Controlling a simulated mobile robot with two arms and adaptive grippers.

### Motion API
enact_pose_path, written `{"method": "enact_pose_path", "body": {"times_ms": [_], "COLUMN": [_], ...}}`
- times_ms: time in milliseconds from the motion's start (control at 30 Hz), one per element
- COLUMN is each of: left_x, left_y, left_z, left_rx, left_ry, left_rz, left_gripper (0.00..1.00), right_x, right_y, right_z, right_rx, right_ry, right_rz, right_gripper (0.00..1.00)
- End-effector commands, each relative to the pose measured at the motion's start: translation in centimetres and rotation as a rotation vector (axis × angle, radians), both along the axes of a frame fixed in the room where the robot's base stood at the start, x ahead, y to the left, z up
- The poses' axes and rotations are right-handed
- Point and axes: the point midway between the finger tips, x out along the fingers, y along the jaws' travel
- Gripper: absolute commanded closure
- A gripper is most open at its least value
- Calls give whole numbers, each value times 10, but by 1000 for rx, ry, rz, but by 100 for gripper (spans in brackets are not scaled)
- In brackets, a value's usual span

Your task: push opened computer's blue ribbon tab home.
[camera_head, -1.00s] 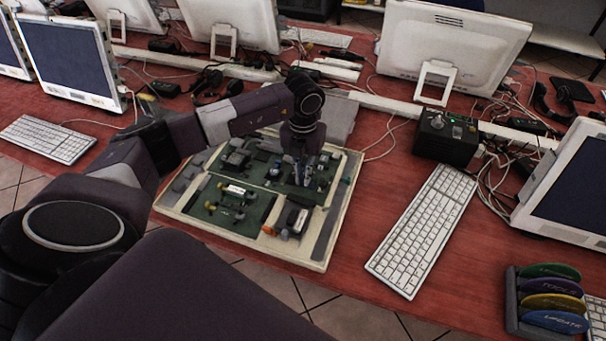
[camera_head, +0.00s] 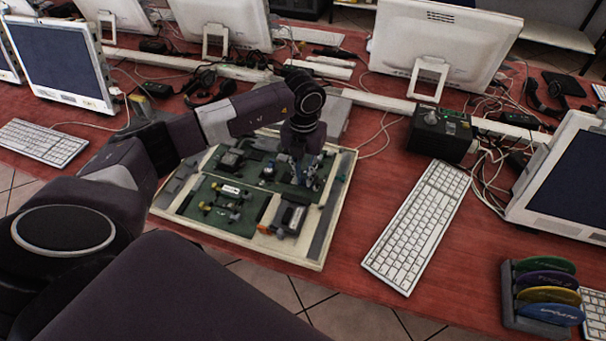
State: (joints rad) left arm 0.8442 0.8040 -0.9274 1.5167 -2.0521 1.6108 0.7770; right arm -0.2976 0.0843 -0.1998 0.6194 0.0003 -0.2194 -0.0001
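The opened computer (camera_head: 336,205) lies flat on the red table as a cream-framed tray with dark green boards and small parts. My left gripper (camera_head: 303,178) points down over the right-back part of the boards, low among the parts. Its fingers are small and blend with the parts, so I cannot tell whether they are open or whether they touch anything. Small bluish bits show by the fingertips, but I cannot make out the blue ribbon tab clearly. A grey block with an orange end (camera_head: 290,217) sits at the tray's front right. My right gripper is not in view.
A white keyboard (camera_head: 417,226) lies right of the tray, with a black box (camera_head: 442,134) behind it. A rack of coloured discs (camera_head: 545,290) stands front right. Monitors and loose cables fill the back. Bare red table shows between tray and keyboard.

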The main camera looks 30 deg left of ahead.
Motion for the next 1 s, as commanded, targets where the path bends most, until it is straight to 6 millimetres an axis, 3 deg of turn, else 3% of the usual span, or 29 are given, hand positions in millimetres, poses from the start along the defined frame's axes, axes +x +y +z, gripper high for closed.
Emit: {"method": "enact_pose_path", "body": {"times_ms": [167,400,600,1000], "left_x": [2,2,1,0], "left_y": [1,0,0,0], "left_z": [22,73,106,120], "left_rx": [0,1,1,1], "left_ry": [-6,-6,-4,-1], "left_rz": [0,-1,0,0], "left_gripper": [86,86,86,86], "right_x": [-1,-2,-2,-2], "right_y": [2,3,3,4], "right_z": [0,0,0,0], "right_rx": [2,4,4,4], "right_ry": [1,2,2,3], "right_rz": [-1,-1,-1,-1], "right_gripper": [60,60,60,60]}}
